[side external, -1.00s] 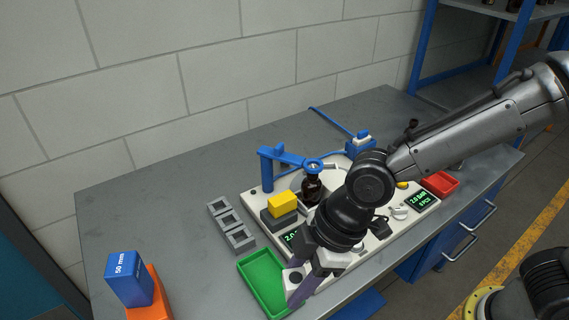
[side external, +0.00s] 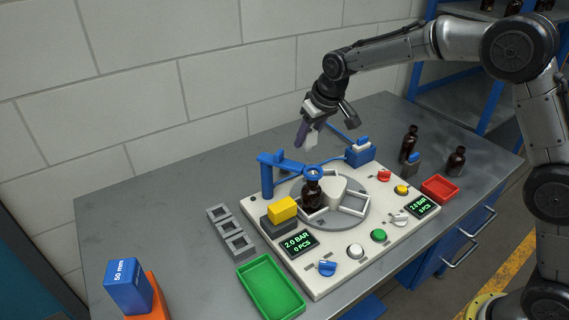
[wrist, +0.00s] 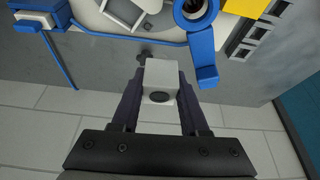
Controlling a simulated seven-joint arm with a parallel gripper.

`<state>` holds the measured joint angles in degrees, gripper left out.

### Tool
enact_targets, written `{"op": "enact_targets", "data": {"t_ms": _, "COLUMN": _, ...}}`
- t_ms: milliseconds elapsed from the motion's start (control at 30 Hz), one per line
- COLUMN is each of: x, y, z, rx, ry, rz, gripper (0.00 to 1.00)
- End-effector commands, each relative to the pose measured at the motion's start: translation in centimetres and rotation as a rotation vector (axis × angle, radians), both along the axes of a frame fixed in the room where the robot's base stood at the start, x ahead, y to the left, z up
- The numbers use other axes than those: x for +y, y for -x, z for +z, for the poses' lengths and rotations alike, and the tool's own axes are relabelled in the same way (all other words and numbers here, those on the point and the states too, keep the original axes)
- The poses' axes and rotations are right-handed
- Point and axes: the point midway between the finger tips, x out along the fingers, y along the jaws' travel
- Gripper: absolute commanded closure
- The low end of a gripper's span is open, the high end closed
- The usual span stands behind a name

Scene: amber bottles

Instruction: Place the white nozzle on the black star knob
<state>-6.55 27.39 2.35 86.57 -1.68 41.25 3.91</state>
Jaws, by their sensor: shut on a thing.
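My gripper (side external: 308,138) is raised in the air behind the machine panel. It is shut on a white block-like piece, which I take for the white nozzle (wrist: 162,75); a dark round opening shows in its face. The piece also shows between the fingers in the side view (side external: 313,143). A small dark knob-like part (wrist: 146,53) lies just beyond the piece in the wrist view, perhaps the black star knob. Its star shape cannot be made out, and I cannot find it in the side view. The held piece is apart from the panel.
The panel (side external: 335,278) carries a turntable with a brown bottle (side external: 312,193) under a blue arm (side external: 283,160), a yellow block (side external: 282,208) and a blue stand (side external: 360,155). A green tray (side external: 270,285) at the front is empty. Two more bottles stand at right.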

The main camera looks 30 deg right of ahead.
Motion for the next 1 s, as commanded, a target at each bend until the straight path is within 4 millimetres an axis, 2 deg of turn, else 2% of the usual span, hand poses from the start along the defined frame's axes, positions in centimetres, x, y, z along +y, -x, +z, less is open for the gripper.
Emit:
{"op": "enact_targets", "data": {"t_ms": 33, "x": -1.2, "y": -0.3, "z": -0.4, "rx": 0.0, "ry": -0.001, "rz": -0.022, "gripper": 1.0}}
{"op": "enact_targets", "data": {"t_ms": 100, "x": -2.4, "y": -0.4, "z": -0.8, "rx": 0.001, "ry": 0.0, "rz": -0.042, "gripper": 1.0}}
{"op": "enact_targets", "data": {"t_ms": 233, "x": -3.5, "y": -0.8, "z": -1.3, "rx": 0.0, "ry": 0.0, "rz": -0.063, "gripper": 1.0}}
{"op": "enact_targets", "data": {"t_ms": 367, "x": -3.6, "y": -2.4, "z": -2.1, "rx": 0.001, "ry": -0.001, "rz": -0.065, "gripper": 1.0}}
{"op": "enact_targets", "data": {"t_ms": 767, "x": -3.2, "y": -9.4, "z": -5.2, "rx": 0.0, "ry": 0.0, "rz": -0.063, "gripper": 1.0}}
{"op": "enact_targets", "data": {"t_ms": 1000, "x": -3.0, "y": -12.5, "z": -8.8, "rx": 0.0, "ry": -0.001, "rz": -0.062, "gripper": 1.0}}
